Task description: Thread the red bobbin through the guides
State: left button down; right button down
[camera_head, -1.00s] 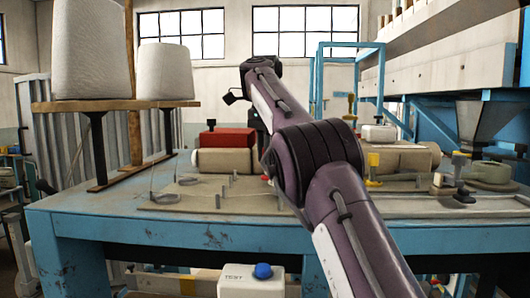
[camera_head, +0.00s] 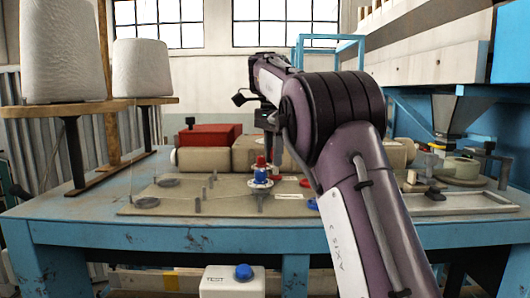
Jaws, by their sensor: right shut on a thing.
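My right gripper (camera_head: 268,148) hangs down over the board at the middle of the table, partly hidden by my arm. It is shut, with the small red bobbin (camera_head: 261,161) at its fingertips. Directly below the bobbin are a white and blue piece (camera_head: 260,174) and a pale round base; I cannot tell whether they touch it. The guide board (camera_head: 185,208) carries thin upright guide posts (camera_head: 205,194) and wire rings, one at the front left (camera_head: 147,203) and one behind it (camera_head: 168,183). Any thread at the bobbin is too fine to make out. My left gripper is out of view.
Two large white cones (camera_head: 62,55) stand on a wooden shelf at left. A tray (camera_head: 465,203) lies at right. A blue-buttoned box (camera_head: 229,283) stands in front of the blue table (camera_head: 150,237).

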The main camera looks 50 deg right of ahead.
jog(key=shift+r+p, duration=1.35)
jog(key=shift+r, duration=0.4)
jog(key=shift+s+d+r, duration=0.15)
jog(key=shift+d, duration=0.05)
jog(key=s+d+n+p, duration=0.3)
jog(key=s+d+p, duration=0.1)
jog(key=s, duration=0.2)
jog(key=shift+s+d+f+p, duration=0.25)
jog(key=shift+s+d+p, duration=0.05)
jog(key=shift+d+p, duration=0.1)
jog(key=shift+f, duration=2.25)
